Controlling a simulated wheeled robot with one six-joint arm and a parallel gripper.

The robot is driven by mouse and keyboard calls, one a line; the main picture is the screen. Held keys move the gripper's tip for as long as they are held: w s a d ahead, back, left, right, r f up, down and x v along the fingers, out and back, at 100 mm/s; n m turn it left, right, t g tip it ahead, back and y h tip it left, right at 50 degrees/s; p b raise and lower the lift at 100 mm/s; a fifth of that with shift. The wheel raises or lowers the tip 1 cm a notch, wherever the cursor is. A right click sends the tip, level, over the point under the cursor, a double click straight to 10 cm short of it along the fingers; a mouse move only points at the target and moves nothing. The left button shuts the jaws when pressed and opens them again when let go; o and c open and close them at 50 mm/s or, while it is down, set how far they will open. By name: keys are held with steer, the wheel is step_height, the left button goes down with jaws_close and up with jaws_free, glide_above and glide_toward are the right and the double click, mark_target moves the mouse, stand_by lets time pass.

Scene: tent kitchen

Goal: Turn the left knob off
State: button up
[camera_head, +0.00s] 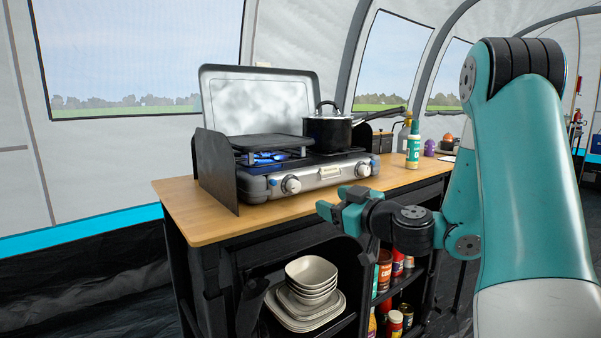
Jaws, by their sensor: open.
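A grey camping stove (322,178) stands on a wooden-topped counter with its lid raised. Its left knob (291,184) is on the front panel, and a blue flame (268,157) shows under the griddle (265,141) on the left side. The right knob (363,169) is on the same panel, towards the right. My gripper (334,203) is open and empty, in front of the stove and to the right of the left knob, apart from it. The fine markings on the knobs are too small to read.
A black pot (328,134) stands on the stove's right side. A dark side shield (215,170) stands at the stove's left end. A green bottle (413,148) stands on the counter (190,215) to the right. Stacked bowls (311,274) sit on a shelf below.

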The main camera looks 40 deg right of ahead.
mark_target(297, 187)
steer(key=w+p, duration=0.1)
steer(key=w, duration=0.2)
steer(key=w+p, duration=0.2)
steer(key=w, duration=0.2)
steer(key=w+a+p, duration=0.1)
steer(key=w, duration=0.2)
steer(key=shift+w+r, duration=0.15)
steer(key=shift+w+p, duration=0.35)
steer(key=shift+w, duration=0.4)
steer(key=c, duration=0.9)
steer(key=shift+f+m+b, duration=0.3)
steer(key=shift+m+b, duration=0.4)
steer(key=shift+m, duration=0.1)
steer(key=m+b, duration=0.1)
steer(key=m, duration=0.2)
steer(key=shift+r, duration=0.1)
steer(key=o, duration=0.9)
